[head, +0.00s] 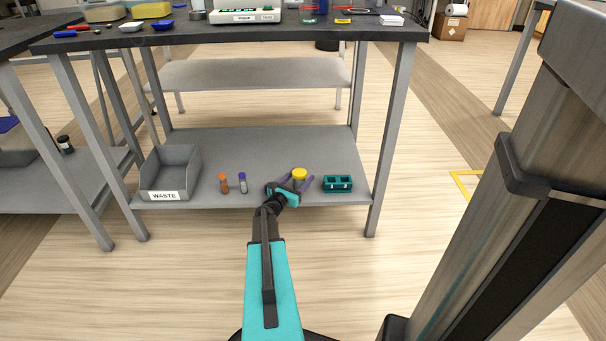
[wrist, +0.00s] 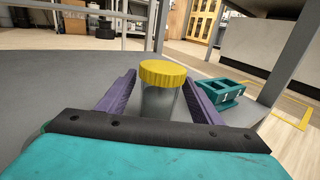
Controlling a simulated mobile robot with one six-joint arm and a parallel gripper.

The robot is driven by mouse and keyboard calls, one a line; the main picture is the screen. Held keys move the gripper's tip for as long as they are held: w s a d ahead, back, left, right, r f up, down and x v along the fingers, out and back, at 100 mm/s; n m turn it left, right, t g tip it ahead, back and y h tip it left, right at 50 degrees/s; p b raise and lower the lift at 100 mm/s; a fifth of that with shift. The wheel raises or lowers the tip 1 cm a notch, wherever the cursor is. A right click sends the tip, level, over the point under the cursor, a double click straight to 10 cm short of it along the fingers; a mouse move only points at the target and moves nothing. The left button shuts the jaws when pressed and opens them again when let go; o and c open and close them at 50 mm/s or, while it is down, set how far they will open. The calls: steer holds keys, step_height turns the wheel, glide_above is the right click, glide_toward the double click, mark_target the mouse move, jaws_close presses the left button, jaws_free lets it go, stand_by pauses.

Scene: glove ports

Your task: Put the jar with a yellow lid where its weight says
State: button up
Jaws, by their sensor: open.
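The jar with a yellow lid (head: 300,174) stands upright on the lower shelf of the dark-topped table. In the wrist view, the jar (wrist: 160,100) has a clear grey body and stands between the two purple fingers of my gripper (wrist: 160,108). The gripper is open, with a finger on either side of the jar; a gap shows at least on the left. The jar's lower part is hidden by the gripper's body. In the head view, my gripper (head: 294,184) reaches in over the shelf's front edge. A scale (head: 248,16) sits on the tabletop above.
A teal rack (head: 338,183) stands just right of the jar. To the left are an orange-capped vial (head: 223,182), a purple-capped vial (head: 243,183) and a grey bin (head: 163,181) labelled WASTE. The tabletop (head: 190,34) overhangs the shelf (head: 220,143), whose back half is clear.

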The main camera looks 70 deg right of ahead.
mark_target(296, 182)
steer(key=a, duration=0.3)
steer(key=w+a+p, duration=0.1)
steer(key=a, duration=0.2)
steer(key=a+p, duration=0.1)
steer(key=a, duration=0.2)
steer(key=shift+w, duration=0.35)
